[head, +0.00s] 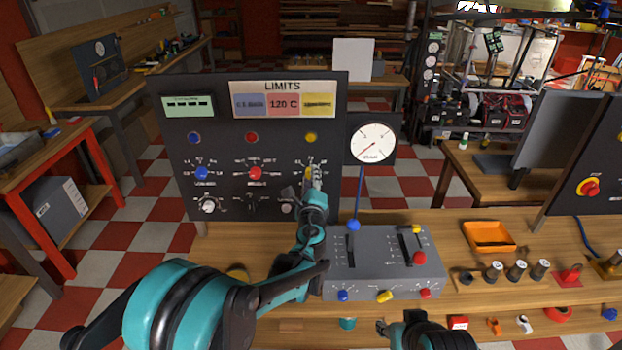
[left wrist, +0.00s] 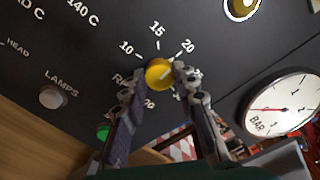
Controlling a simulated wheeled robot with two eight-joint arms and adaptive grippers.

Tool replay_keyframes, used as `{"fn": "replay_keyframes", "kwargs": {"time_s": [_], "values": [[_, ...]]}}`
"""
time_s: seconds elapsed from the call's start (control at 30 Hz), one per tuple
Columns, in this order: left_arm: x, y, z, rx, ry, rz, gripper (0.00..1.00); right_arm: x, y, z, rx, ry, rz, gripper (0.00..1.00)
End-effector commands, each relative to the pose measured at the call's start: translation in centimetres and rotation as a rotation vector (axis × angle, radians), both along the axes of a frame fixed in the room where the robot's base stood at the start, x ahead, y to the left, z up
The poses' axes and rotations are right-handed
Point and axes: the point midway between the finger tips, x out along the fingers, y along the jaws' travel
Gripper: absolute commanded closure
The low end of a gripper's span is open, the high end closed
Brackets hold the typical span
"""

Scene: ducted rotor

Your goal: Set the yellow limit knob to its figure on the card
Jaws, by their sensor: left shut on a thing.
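The yellow limit knob (head: 308,172) is at the right of a row of knobs on the dark upright panel, mostly covered by my left gripper (head: 314,180). In the left wrist view the yellow knob (left wrist: 158,73) sits between the fingertips of my left gripper (left wrist: 160,78), which is shut on it. Figures 10, 15 and 20 show around the dial; the knob's pointer is not clear. The LIMITS card (head: 283,88) is at the panel's top, with blue, red and yellow fields. The red reads 120 C; the yellow field's figure is too blurred to read. My right gripper (head: 383,327) is low in the head view.
Blue (head: 202,173) and red (head: 255,173) knobs sit left of the yellow one. A yellow lamp (head: 311,137) is above it. A round gauge (head: 372,143) stands to the right. A grey control box (head: 385,265) with levers is on the bench below.

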Motion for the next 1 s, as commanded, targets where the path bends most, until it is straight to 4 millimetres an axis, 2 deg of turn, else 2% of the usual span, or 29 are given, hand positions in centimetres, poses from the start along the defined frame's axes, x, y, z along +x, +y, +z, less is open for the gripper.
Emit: {"fn": "replay_keyframes", "kwargs": {"time_s": [0.7, 1.0], "values": [[-0.01, 0.02, 0.01, -0.569, 0.000, 0.000, 1.00, 0.00, 0.00, -0.33, 0.000, 0.000, 0.000, 0.60], [-0.02, 0.03, 0.02, -0.745, 0.000, 0.001, 1.00, 0.00, 0.00, -0.39, 0.000, 0.000, 0.000, 0.60]]}}
